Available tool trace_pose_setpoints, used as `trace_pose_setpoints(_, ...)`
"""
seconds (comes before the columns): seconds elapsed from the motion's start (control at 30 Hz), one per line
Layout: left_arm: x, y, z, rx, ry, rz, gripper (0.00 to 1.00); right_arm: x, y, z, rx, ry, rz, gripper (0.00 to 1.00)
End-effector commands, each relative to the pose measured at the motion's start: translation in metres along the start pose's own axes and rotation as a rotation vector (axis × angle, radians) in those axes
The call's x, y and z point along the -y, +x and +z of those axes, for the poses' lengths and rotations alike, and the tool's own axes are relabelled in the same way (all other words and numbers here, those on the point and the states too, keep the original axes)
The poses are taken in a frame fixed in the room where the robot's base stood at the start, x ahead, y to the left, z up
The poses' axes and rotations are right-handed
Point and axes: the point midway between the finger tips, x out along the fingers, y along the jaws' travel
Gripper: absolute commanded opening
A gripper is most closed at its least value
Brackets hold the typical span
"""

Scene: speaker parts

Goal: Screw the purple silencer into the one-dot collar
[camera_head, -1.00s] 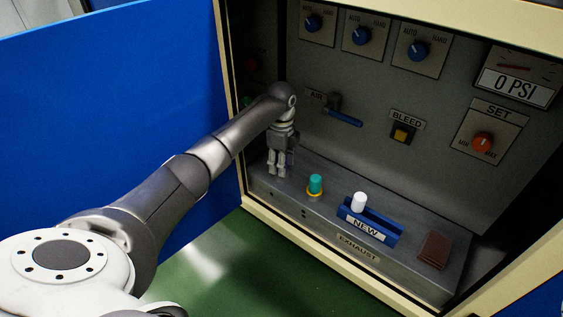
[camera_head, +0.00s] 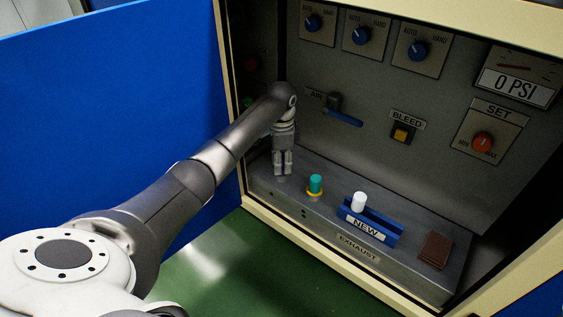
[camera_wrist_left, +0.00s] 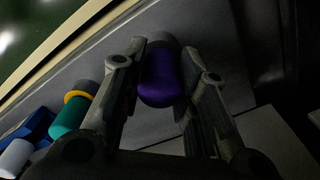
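The purple silencer (camera_wrist_left: 160,82) shows in the left wrist view between the two fingers of my left gripper (camera_wrist_left: 165,62), with a grey collar (camera_wrist_left: 161,40) at its far end. The fingertips lie against its sides, so the gripper looks shut on it. In the head view my left gripper (camera_head: 282,172) points down at the left end of the grey ledge, and its fingers hide the silencer. How deep the silencer sits in the collar, and the collar's dot mark, cannot be made out. My right gripper is not in view.
A teal silencer (camera_head: 315,183) stands in a yellow-ringed collar just right of my gripper. Further right are a blue NEW holder (camera_head: 380,229) with a white silencer (camera_head: 359,201), and a brown block (camera_head: 435,250). A blue AIR lever (camera_head: 345,119) sticks out behind.

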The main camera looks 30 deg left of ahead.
Motion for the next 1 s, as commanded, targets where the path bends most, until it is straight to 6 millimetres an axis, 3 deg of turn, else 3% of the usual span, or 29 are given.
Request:
trace_pose_setpoints(0.17,0.0001,-0.0002,0.0001,0.0,0.052,0.0,0.15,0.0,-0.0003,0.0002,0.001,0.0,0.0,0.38)
trace_pose_setpoints(0.8,0.0008,0.0004,0.0005,0.0,0.874,0.0,0.14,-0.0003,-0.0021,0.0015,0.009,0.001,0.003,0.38)
trace_pose_setpoints(1.0,0.0006,0.0006,0.0001,-0.001,1.037,0.0,0.14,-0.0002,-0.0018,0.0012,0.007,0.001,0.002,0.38)
